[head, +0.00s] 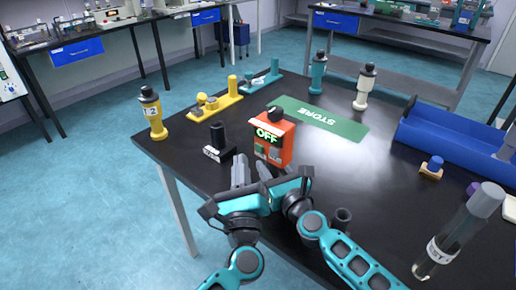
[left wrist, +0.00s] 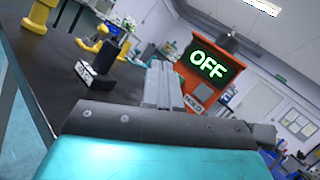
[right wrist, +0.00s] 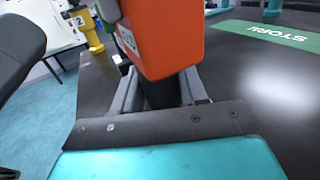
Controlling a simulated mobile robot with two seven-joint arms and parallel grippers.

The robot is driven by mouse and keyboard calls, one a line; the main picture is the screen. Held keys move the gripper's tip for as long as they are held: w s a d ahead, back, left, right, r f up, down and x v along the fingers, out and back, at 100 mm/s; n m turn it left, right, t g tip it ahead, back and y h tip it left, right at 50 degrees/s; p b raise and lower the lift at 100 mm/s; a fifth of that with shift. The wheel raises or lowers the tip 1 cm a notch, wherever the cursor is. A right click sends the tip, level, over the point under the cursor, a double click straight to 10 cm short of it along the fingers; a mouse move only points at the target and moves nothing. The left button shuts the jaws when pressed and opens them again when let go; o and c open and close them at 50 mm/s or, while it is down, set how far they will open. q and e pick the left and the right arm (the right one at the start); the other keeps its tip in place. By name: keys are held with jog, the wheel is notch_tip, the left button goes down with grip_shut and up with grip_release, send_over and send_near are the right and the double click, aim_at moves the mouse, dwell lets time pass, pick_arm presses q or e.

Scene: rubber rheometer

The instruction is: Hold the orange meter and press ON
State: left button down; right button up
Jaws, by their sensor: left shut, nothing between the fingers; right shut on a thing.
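The orange meter (head: 281,150) is upright near the left front of the black table, its screen reading OFF in green. It has a black knob on top and small buttons below the screen. My right gripper (head: 265,171) is shut on the meter's black lower stem (right wrist: 160,92), under the orange body (right wrist: 165,40). My left gripper (head: 239,170) is shut and empty, just left of the meter's front. In the left wrist view, its fingers (left wrist: 158,82) are beside the meter (left wrist: 203,75), near a button marked HOLD. Whether they touch it is unclear.
A black stand with a white label (head: 218,145) is left of the meter. A green STORE mat (head: 320,118) lies behind. Yellow bottle (head: 152,112), teal bottle (head: 318,75) and white bottle (head: 364,88) stand farther back. A blue tray (head: 440,140) and a clear cylinder (head: 455,235) are on the right.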

aim_at(259, 148)
pick_arm(q)
jog(key=shift+w+d, duration=0.7)
jog(key=shift+w, duration=0.25)
jog(key=shift+w, duration=0.1)
dwell(1.4)
jog(key=shift+w+d, duration=0.25)
